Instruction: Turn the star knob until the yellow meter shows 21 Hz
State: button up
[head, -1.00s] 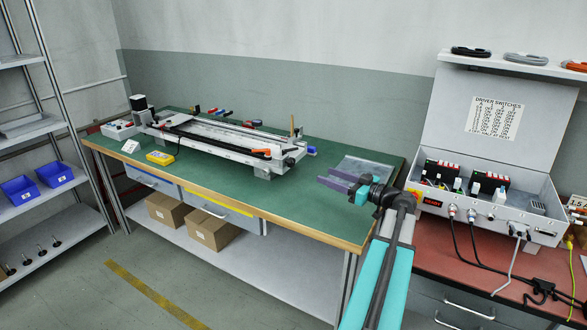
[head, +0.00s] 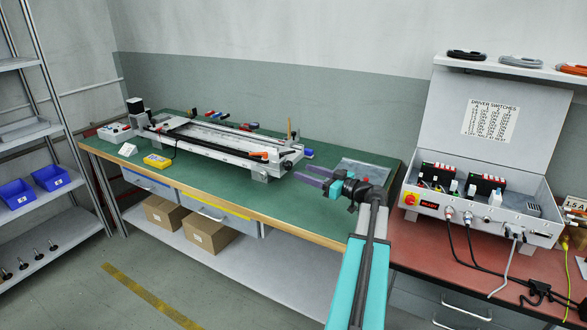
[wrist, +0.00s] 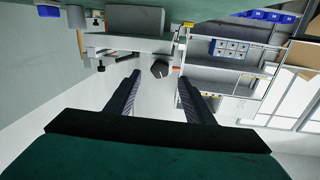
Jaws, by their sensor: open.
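The yellow meter (head: 157,161) lies on the green bench in front of the gantry's left half; its reading is too small to make out. The long gantry (head: 215,141) lies along the bench. A dark knob (head: 287,165), which looks like the star knob, is on the gantry's right end. In the wrist view the dark, many-sided knob (wrist: 160,69) shows ahead, between my fingers and beyond their tips. My gripper (head: 305,174) is open and empty, to the right of the knob and apart from it. The fingers also show in the wrist view (wrist: 160,82).
An orange-marked part (head: 259,155) sits on the gantry near its right end. A clear sheet (head: 357,170) lies on the bench behind my gripper. The open driver box (head: 480,205) stands on the red bench at right. The front of the green bench (head: 230,190) is clear.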

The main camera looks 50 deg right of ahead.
aim_at(291, 167)
jog(key=shift+w+a, duration=0.2)
jog(key=shift+w, duration=1.35)
jog(key=shift+w+a, duration=0.2)
jog(key=shift+w, duration=1.3)
jog(key=c, duration=1)
